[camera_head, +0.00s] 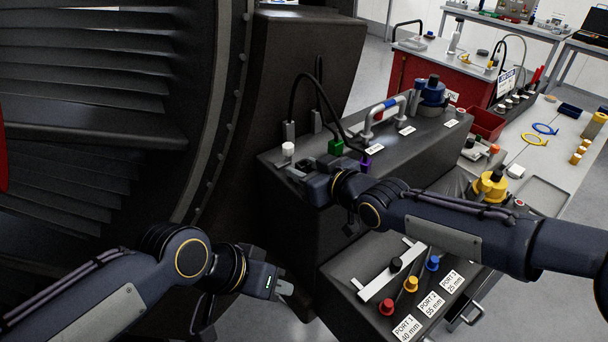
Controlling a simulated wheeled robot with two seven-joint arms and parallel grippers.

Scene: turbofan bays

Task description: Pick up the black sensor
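A black-topped piece (396,265), which may be the black sensor, stands on a pale strip on top of the low dark box (345,272). Red (387,307), yellow (411,284) and blue (433,263) knobbed pieces stand near it. My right gripper (314,188) is over the front edge of the upper dark housing, up and left of the black piece. Its fingertips blend into the dark background. My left gripper (284,288) is left of the low box, apart from it, with a pale fingertip showing. I cannot see a thing held in either gripper.
The fan casing (215,110) fills the left. A grey bench (570,125) with a red bin (485,124) stands right.

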